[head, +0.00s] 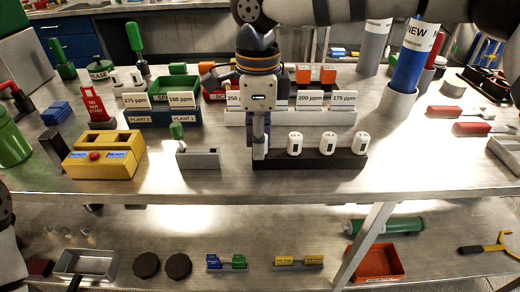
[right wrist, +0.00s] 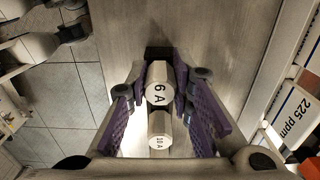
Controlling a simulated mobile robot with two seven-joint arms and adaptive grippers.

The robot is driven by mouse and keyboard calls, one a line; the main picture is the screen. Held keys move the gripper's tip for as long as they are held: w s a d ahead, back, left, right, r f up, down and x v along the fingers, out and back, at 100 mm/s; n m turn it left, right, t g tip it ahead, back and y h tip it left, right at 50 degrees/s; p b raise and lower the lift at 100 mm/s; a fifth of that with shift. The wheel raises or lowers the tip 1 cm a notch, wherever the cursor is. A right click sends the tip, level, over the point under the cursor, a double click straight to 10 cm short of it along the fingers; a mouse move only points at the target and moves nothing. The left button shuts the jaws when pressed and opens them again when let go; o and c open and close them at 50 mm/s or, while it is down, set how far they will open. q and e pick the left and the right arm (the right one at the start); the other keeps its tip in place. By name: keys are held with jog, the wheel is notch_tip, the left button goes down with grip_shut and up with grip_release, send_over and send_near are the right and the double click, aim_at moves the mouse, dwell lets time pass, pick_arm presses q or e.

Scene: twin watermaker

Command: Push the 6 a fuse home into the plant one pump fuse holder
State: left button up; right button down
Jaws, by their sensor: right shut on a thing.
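My right gripper (head: 260,150) points straight down at the left end of a dark fuse block (head: 325,160) in the head view. In the right wrist view its purple fingers (right wrist: 161,80) are shut on the white 6 A fuse (right wrist: 158,92), one on each side. A 10 A fuse (right wrist: 160,130) stands close beside it in line. In the head view, white fuses (head: 295,143) stand upright in the block to the right of the gripper. The fingers hide the 6 A fuse there, and its seating depth cannot be told. My left gripper is out of view.
White ppm label cards (head: 312,99) stand behind the block. A grey block with a green-handled part (head: 198,158) is to its left, then a yellow box (head: 103,165) with a red button. The bench front is clear.

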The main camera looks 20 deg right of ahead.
jog(key=shift+r, duration=0.1)
jog(key=shift+r, duration=0.35)
jog(key=r, duration=0.3)
jog(key=shift+s+d+r, duration=0.1)
jog(key=shift+s+r, duration=0.25)
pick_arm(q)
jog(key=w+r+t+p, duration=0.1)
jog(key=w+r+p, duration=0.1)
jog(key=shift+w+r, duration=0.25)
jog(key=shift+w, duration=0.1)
pick_arm(e)
jog(key=s+d+r, duration=0.3)
jog(key=s+r, duration=0.5)
jog(key=s, duration=0.5)
jog(key=shift+r, duration=0.2)
